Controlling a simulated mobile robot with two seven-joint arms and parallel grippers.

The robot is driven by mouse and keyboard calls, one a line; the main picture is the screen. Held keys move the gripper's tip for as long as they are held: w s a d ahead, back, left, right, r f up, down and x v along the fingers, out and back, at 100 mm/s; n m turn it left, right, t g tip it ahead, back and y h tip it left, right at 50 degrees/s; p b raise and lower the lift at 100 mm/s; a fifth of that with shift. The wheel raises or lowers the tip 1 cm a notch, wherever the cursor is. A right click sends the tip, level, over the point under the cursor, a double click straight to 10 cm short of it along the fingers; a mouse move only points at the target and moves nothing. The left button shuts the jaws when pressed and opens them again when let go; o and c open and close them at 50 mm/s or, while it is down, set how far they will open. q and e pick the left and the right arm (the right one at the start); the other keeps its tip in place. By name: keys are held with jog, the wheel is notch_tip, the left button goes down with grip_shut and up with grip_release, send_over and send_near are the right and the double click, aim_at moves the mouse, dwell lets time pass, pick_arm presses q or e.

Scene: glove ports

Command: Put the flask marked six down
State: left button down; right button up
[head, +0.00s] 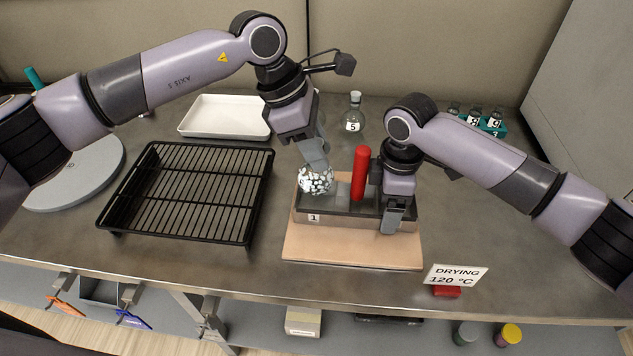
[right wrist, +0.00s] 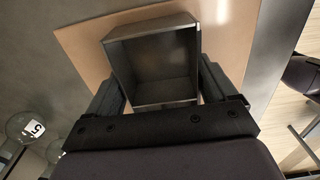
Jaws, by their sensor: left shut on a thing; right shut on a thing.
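My left gripper (head: 315,158) points down and is shut on a round thing speckled white and black (head: 317,181). It could be the flask, but no number shows on it. It is over the left end of a dark grey open box (head: 340,216) marked 1; I cannot tell whether it touches the box. My right gripper (head: 392,218) is shut on the box at its right end. In the right wrist view its fingers are on either side of the box (right wrist: 152,68), and the part of the inside seen there is empty. A red cylinder (head: 360,172) stands upright at the box.
The box is on a tan board (head: 350,250). A black wire rack (head: 187,192) stands left, a white tray (head: 225,116) behind it. A flask marked 5 (head: 353,115) and a teal rack (head: 493,127) with small flasks stand at the back. A "DRYING 120 °C" sign (head: 456,276) is at the front edge.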

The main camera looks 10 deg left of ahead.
aim_at(317, 175)
pick_arm(q)
jog(key=shift+f, duration=2.9)
jog(key=shift+f, duration=0.15)
jog(key=c, duration=0.8)
grip_release()
jog(key=v, duration=1.2)
pick_arm(e)
jog(key=o, duration=1.1)
